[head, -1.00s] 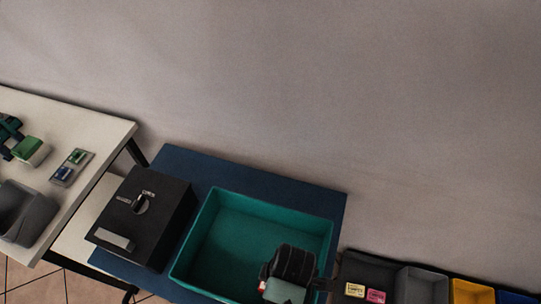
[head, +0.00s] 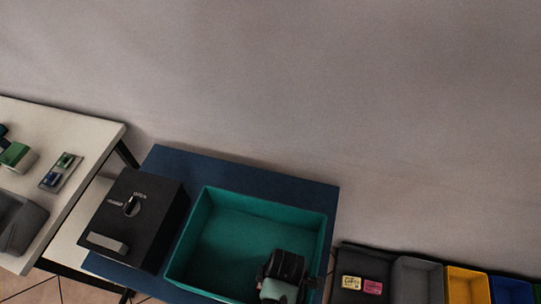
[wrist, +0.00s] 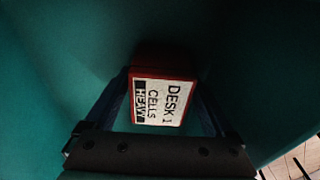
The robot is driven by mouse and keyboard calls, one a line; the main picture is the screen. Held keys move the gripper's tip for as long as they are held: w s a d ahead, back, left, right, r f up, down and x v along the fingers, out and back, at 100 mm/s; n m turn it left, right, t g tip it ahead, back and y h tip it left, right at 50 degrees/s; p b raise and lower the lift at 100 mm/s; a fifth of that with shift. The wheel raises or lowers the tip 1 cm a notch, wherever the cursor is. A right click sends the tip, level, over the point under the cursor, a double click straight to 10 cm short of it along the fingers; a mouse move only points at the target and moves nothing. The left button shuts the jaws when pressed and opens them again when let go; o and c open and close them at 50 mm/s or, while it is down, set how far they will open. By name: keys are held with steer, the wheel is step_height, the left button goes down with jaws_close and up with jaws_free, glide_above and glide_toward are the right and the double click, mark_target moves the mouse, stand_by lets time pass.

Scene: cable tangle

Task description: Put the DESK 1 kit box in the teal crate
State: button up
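The DESK 1 kit box (wrist: 162,100) is red with a white label reading "DESK 1 CELLS" and a dark line reading "HEAVY". In the wrist view it sits between the two dark fingers of my gripper (wrist: 163,92), which close on its sides. Teal walls of the crate (wrist: 60,50) surround it there. In the head view the teal crate (head: 215,262) stands on a blue surface, and my gripper (head: 271,291) is over its front right part. A small reddish bit of the box shows there; the rest is hidden. I cannot tell whether it touches the crate floor.
A black box with a dial (head: 135,220) stands just left of the crate. A white table (head: 70,135) with small items is at far left. At right is a row of bins: black, grey (head: 417,282), yellow (head: 467,287) and blue. The crate's far floor is clear.

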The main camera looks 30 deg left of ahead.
steer(key=shift+o, duration=0.3)
steer(key=shift+r, duration=0.1)
steer(key=shift+r, duration=0.2)
steer(key=r, duration=0.4)
steer(key=d+r, duration=0.1)
steer(key=r, duration=0.6)
steer(key=shift+w+d+r+p, duration=0.2)
steer(key=shift+r+p, duration=0.15)
